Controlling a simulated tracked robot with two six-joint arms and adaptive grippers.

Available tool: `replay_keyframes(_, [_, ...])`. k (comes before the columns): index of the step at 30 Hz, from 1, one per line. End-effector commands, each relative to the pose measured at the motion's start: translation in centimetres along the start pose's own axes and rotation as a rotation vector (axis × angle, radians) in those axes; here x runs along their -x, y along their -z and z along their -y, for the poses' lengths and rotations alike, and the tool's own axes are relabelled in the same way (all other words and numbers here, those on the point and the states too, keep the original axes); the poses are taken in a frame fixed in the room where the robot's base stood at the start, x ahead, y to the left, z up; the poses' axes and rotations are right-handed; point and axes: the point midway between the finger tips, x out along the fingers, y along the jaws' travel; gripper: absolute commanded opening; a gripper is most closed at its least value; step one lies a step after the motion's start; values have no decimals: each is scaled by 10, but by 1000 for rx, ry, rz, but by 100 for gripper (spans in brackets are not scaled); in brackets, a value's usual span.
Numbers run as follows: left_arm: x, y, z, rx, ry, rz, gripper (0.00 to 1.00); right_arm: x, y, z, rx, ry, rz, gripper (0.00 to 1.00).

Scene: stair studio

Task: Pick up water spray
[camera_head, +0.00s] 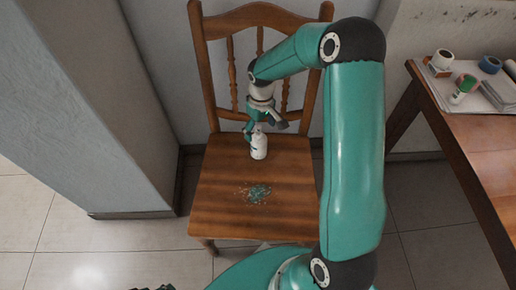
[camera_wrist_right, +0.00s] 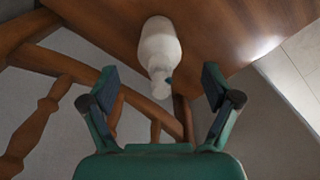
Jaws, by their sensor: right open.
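The water spray (camera_head: 259,147) is a small white bottle standing upright on the seat of a wooden chair, toward the back. My right gripper (camera_head: 264,129) is just above and behind its top in the head view. In the right wrist view the white bottle (camera_wrist_right: 160,52) lies ahead, between and beyond the two open fingers (camera_wrist_right: 158,88), with its narrow top pointing toward me. The nozzle is partly hidden by the gripper in the head view. My left gripper is not clearly seen.
The wooden chair (camera_head: 215,205) has a spindled back close behind the bottle. A blue-green speckled patch (camera_head: 258,193) lies on the seat. A grey pillar (camera_head: 110,100) stands left. A wooden table (camera_head: 480,150) at right holds tape rolls and a green-topped bottle (camera_head: 462,90).

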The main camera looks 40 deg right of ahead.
Motion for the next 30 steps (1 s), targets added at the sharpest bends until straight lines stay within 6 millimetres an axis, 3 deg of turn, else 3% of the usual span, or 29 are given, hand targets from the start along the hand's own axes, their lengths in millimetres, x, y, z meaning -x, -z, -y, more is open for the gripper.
replay_keyframes(7, [-3, 0, 1, 0, 0, 0, 40, -15, 1, 0, -1, 1, 2, 88])
replay_keyframes(16, [-11, 0, 4, 0, 0, 0, 40, -54, 5, -2, -1, 1, 2, 88])
replay_keyframes(24, [-11, 0, 4, 0, 0, 0, 40, -57, 6, -2, -1, 1, -1, 88])
replay_keyframes(30, [-11, 0, 4, 0, 0, 0, 40, -57, 6, -2, -1, 1, 0, 55])
